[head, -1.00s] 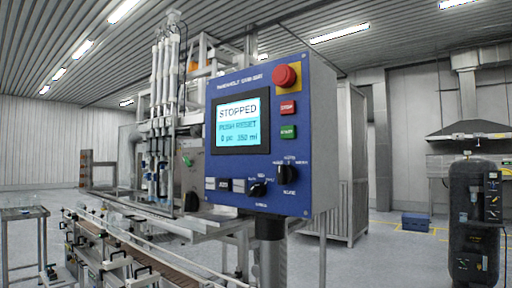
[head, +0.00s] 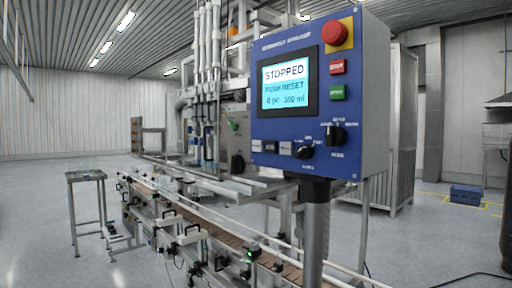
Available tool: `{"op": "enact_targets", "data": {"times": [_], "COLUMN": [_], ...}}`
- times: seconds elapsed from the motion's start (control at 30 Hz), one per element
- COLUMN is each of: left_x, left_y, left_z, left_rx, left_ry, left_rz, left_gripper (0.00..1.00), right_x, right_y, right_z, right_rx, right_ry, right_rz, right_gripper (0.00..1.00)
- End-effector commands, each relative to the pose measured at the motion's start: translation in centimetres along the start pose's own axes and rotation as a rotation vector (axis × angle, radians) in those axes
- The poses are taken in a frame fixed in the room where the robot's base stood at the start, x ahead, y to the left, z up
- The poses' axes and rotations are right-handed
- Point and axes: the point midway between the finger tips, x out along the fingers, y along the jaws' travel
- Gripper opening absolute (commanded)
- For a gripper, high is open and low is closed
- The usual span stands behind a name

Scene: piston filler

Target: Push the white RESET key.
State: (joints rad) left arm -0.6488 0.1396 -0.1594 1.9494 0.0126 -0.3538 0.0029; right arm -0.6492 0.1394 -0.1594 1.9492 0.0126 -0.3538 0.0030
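The blue control panel (head: 362,110) of the filler stands right of the middle. Its screen (head: 286,83) reads STOPPED, PUSH RESET, 0 pc and 350 ml. Neither of my grippers is in view.
Above the keys are a red emergency button (head: 334,33), a red STOP key (head: 337,67) and a green key (head: 337,93). Black knobs (head: 305,152) sit right of the keys. A conveyor (head: 215,232) runs below; a small table (head: 86,176) stands left.

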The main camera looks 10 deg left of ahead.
Motion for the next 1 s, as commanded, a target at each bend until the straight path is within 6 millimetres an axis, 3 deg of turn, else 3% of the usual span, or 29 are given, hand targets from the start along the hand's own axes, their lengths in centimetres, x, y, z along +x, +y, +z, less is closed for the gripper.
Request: {"op": "enact_targets", "data": {"times": [0.03,0.2,1.0], "left_x": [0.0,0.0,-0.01], "left_y": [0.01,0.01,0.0], "left_z": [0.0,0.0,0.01], "left_rx": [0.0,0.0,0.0], "left_ry": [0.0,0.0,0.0], "left_rz": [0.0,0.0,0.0], "left_gripper": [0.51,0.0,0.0], "right_x": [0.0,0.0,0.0], "right_y": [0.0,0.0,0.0], "right_z": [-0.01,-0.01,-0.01], "right_rx": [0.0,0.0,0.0], "right_ry": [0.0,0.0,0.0], "right_rz": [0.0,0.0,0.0], "right_gripper": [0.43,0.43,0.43]}}
